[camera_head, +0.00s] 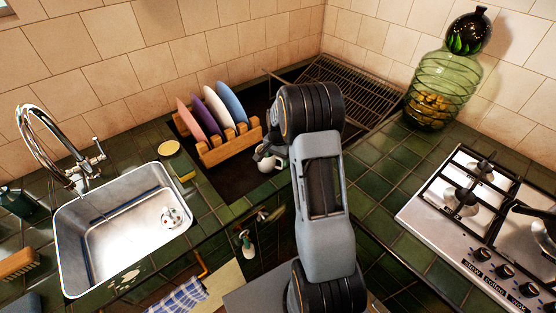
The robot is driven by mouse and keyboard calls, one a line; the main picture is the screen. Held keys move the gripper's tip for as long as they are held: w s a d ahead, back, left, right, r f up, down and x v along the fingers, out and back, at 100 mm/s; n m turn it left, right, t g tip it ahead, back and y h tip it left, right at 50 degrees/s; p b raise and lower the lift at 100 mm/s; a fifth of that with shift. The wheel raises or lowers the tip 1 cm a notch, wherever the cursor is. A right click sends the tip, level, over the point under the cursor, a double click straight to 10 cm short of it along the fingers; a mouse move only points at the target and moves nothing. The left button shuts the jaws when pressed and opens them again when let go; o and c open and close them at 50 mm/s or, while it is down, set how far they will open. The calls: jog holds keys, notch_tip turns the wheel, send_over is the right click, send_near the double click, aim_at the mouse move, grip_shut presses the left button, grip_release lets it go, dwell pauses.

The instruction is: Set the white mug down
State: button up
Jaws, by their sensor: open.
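The white mug (267,163) stands on the dark recessed surface just right of the wooden plate rack, in the middle of the picture. It looks upright. My gripper (262,153) is at the mug's upper left side, small and partly hidden behind my arm. Its jaws are open. I cannot tell whether a finger still touches the mug. My arm covers the area right of the mug.
The wooden rack (228,146) with several coloured plates stands close on the left. A metal grate (355,88) lies behind my arm. The sink (122,238) is at left, the stove (480,215) at right, and a green glass jar (437,85) at the back right.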

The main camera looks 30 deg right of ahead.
notch_tip(320, 180, up, 11)
jog(key=s+a+r+n+t, duration=0.2)
jog(key=s+a+r+n, duration=0.45)
jog(key=s+a, duration=0.35)
jog(key=s+a+n, duration=0.2)
jog(key=s, duration=0.3)
jog(key=s+a+n+t, duration=0.1)
jog(key=s+a+n, duration=0.1)
jog(key=s, duration=0.4)
jog(key=shift+a+n, duration=0.3)
jog(key=shift+n, duration=0.45)
jog(key=shift+r, duration=0.1)
jog(key=shift+r+p, duration=0.45)
jog(key=shift+r, duration=0.35)
